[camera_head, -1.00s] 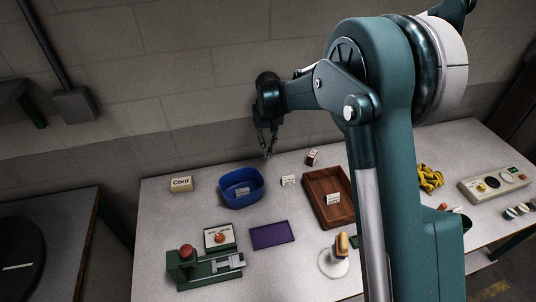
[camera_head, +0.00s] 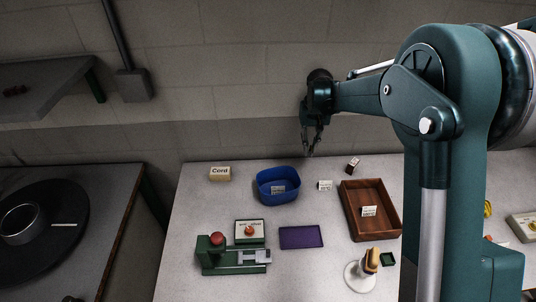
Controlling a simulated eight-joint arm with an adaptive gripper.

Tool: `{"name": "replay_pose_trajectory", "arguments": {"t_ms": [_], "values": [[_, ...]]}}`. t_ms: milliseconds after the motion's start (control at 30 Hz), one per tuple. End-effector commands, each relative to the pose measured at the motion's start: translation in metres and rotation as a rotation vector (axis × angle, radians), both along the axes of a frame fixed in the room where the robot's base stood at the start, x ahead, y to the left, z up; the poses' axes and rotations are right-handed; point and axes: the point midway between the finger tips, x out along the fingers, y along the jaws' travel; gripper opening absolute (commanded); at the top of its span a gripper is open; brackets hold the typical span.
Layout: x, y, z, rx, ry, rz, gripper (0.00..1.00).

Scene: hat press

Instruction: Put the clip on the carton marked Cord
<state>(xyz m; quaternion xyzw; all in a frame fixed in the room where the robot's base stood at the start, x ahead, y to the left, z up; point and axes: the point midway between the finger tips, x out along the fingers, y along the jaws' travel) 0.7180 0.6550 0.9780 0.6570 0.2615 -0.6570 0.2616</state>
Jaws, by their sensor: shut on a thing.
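The carton marked Cord (camera_head: 220,174) is a small cream box with dark lettering. It stands at the back left of the grey table, left of the blue bin. My gripper (camera_head: 310,154) hangs above the back of the table, to the right of the carton in the picture and apart from it. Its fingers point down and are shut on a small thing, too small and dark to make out. I cannot pick out a clip anywhere else on the table.
A blue bin (camera_head: 264,196) stands between carton and gripper in the picture. A wooden tray (camera_head: 374,231), purple mat (camera_head: 300,237), green press (camera_head: 219,262) and white stand (camera_head: 360,277) are nearer. The table around the carton is mostly clear; a wall rises behind.

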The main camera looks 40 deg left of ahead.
Motion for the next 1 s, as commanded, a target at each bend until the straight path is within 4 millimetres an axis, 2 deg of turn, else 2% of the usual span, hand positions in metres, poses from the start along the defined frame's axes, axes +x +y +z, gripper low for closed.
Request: {"name": "replay_pose_trajectory", "arguments": {"t_ms": [267,467,767,1000], "values": [[-0.009,0.012,0.002,0.0,0.0,0.003,0.04],[-0.032,0.041,0.007,0.0,0.0,0.007,0.04],[-0.089,0.104,0.017,0.0,0.0,0.014,0.04],[-0.141,0.153,0.025,0.0,0.0,0.019,0.04]]}}
